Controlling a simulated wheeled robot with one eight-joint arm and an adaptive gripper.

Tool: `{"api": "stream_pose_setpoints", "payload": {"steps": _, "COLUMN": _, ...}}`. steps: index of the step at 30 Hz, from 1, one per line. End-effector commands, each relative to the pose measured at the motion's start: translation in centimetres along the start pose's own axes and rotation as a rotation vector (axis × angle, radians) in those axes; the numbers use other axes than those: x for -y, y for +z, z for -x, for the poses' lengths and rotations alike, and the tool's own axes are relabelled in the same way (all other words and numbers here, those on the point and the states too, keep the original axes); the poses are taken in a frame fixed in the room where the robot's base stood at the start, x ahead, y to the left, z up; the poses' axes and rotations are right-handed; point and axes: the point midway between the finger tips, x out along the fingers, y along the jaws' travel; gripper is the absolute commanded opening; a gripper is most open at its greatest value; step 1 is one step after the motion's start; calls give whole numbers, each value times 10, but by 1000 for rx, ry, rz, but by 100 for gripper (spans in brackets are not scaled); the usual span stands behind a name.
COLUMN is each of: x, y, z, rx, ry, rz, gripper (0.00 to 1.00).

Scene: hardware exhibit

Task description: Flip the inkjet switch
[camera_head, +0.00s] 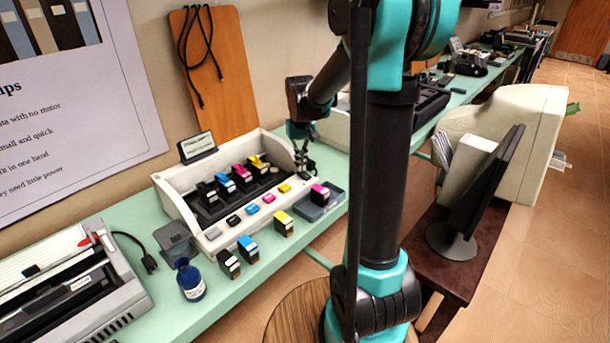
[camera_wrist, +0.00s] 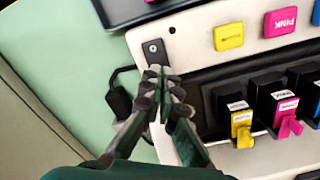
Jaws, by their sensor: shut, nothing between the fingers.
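The inkjet exhibit is a cream housing (camera_head: 190,215) with cartridges in a dark carriage and coloured buttons along its front ledge. In the head view my gripper (camera_head: 304,150) is at the housing's right end.
Loose cartridges (camera_head: 284,223), a dark tray (camera_head: 320,203) and a blue bottle (camera_head: 190,279) stand on the green table in front of the housing. A printer (camera_head: 75,285) is at left. A black cable plug (camera_wrist: 119,100) lies beside the housing. A monitor (camera_head: 485,190) stands right of my arm.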

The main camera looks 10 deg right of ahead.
Motion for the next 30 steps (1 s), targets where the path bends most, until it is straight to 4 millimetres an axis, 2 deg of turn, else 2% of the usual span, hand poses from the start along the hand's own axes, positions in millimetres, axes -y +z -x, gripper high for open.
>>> {"api": "stream_pose_setpoints", "payload": {"steps": 30, "x": 0, "y": 0, "z": -12, "rx": 0, "ry": 0, "rz": 0, "gripper": 0}}
